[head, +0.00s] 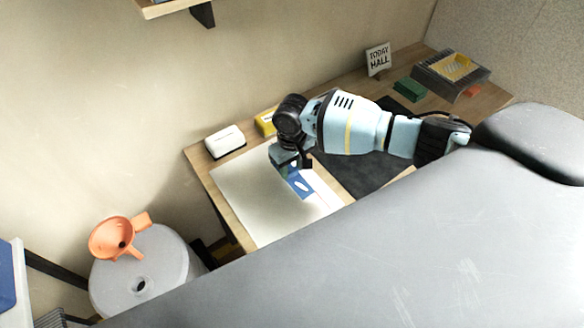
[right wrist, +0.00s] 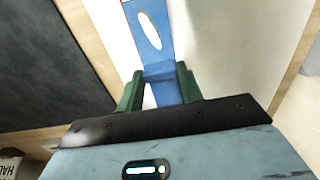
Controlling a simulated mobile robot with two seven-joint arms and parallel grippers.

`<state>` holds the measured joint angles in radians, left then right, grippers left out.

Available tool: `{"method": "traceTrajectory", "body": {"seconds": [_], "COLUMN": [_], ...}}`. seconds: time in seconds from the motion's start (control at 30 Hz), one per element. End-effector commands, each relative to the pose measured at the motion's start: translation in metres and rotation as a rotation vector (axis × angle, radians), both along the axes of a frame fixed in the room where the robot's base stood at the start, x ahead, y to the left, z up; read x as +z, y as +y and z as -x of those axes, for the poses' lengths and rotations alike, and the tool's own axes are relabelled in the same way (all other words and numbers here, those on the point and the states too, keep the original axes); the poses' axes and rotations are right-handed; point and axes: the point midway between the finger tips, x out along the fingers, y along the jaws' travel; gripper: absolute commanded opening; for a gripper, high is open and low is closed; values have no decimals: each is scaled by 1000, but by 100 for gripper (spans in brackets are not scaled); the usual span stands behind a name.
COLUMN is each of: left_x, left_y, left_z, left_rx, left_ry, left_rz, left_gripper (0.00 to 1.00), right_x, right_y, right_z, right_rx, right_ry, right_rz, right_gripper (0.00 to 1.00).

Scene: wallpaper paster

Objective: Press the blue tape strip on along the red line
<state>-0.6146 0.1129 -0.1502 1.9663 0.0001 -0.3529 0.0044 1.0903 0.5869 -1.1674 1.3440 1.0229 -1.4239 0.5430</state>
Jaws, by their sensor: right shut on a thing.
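The blue tape strip (head: 299,183) with white oval marks is over the white sheet (head: 245,190) on the desk. My right gripper (head: 292,165) holds its upper end from above. In the right wrist view, the green fingers of my right gripper (right wrist: 160,88) are on both sides of the blue strip (right wrist: 150,40), which runs away between them. A small bit of red (right wrist: 124,2) shows beside the strip at the top edge; most of the red line is hidden or too faint. I cannot tell whether the strip touches the sheet. My left gripper is not in view.
A white box (head: 225,141) and a yellow box (head: 266,122) stand along the wall side. A dark mat (head: 350,170) lies right of the sheet. A green block (head: 409,90), a tray (head: 450,75) and a sign (head: 378,59) stand farther back. An orange funnel (head: 118,238) is at lower left.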

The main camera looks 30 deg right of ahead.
Motion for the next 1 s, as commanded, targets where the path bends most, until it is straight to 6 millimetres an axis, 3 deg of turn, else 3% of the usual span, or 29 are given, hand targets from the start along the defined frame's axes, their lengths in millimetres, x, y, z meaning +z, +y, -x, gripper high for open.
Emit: {"method": "traceTrajectory", "body": {"seconds": [0.17, 0.2, 0.37, 0.7, 1.0], "left_x": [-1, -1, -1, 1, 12], "left_y": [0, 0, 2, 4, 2], "left_z": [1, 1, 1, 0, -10], "left_rx": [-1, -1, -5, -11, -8], "left_ry": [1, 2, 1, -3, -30], "left_rz": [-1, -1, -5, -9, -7], "left_gripper": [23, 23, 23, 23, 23], "right_x": [-3, -3, -2, 1, 47], "right_y": [1, 1, 0, 0, 0], "right_z": [2, 2, 1, 0, 0], "right_rx": [1, 1, 1, 1, 2], "right_ry": [4, 4, 3, 1, -4], "right_rz": [0, 0, 0, 0, -1], "right_gripper": [13, 41, 62, 62, 62]}}
